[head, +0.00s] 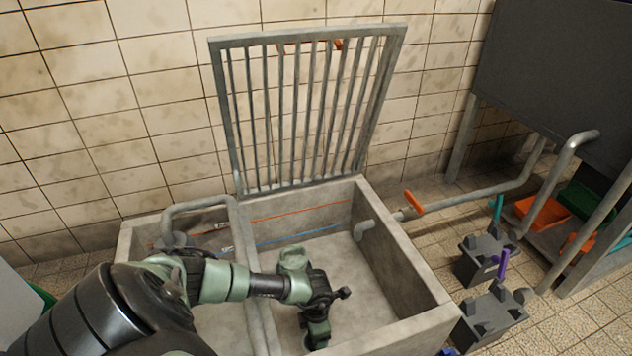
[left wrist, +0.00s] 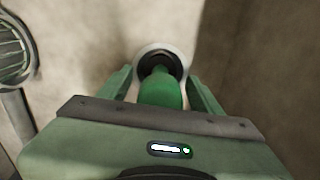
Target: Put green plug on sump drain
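The green plug (left wrist: 161,92) stands between the fingers of my left gripper (left wrist: 160,84) in the left wrist view. A thin gap shows between each finger and the plug. The plug's far end lines up with the dark hole of the pale round sump drain (left wrist: 141,58); I cannot tell whether it is seated. In the head view, my left arm reaches from the lower left into the concrete sump (head: 401,262), with the gripper (head: 316,335) pointing down near its floor. The fingertips, plug and drain are hidden there. My right gripper is not in view.
A barred grate (head: 300,115) stands upright behind the sump. A pipe with an orange valve handle (head: 413,202) enters the right wall. Dark grey blocks (head: 492,318) stand on the tiled floor at right.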

